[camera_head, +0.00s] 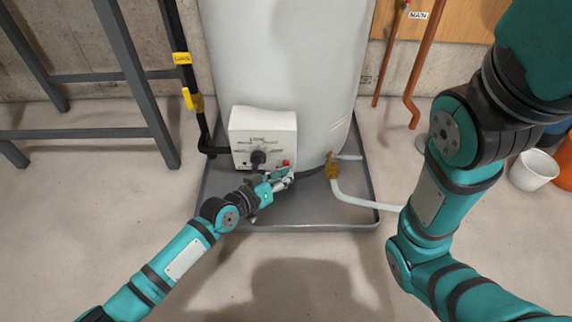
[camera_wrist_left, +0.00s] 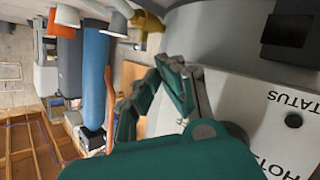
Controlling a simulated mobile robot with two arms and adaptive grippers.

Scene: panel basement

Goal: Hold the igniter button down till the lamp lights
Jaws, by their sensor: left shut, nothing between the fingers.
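A white control box (camera_head: 262,128) sits low on the front of the white tank. It has a dark dial knob (camera_head: 258,157) and a small red button (camera_head: 286,162) at its lower right. My left gripper (camera_head: 287,176) is shut and empty, with its tips close to the red button; I cannot tell whether they touch it. In the left wrist view, the shut fingers (camera_wrist_left: 190,88) are beside the box face (camera_wrist_left: 250,100), which shows "STATUS" lettering, a dark square window (camera_wrist_left: 290,30) and a small dark round spot (camera_wrist_left: 293,121). No lit lamp is visible. My right gripper is out of view.
The tank (camera_head: 285,60) stands in a grey drip tray (camera_head: 310,226). A brass drain valve (camera_head: 332,166) with a pale hose is right of the box. A black gas pipe (camera_head: 186,75) with a yellow handle is at left. A white bucket (camera_head: 532,172) stands at right.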

